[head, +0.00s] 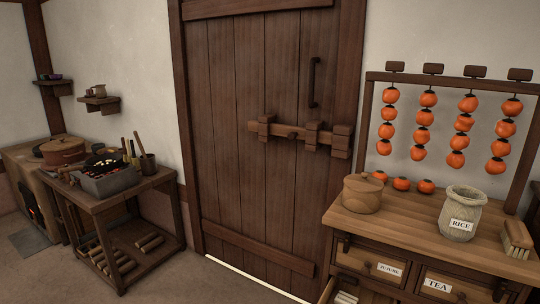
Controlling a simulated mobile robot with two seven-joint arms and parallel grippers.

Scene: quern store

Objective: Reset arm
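Neither of my grippers and neither of my arms shows in the head view. A closed wooden plank door (255,120) stands in the middle, with a horizontal wooden bar latch (290,134) across its right side and a dark pull handle (314,83) above it.
At right, a wooden cabinet (440,250) holds a lidded pot (362,194), a RICE jar (461,213), a brush (517,238) and loose persimmons (401,184); persimmon strings hang from a rack (455,77). A table (150,182) with a grill (108,181) stands left. Floor before the door is clear.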

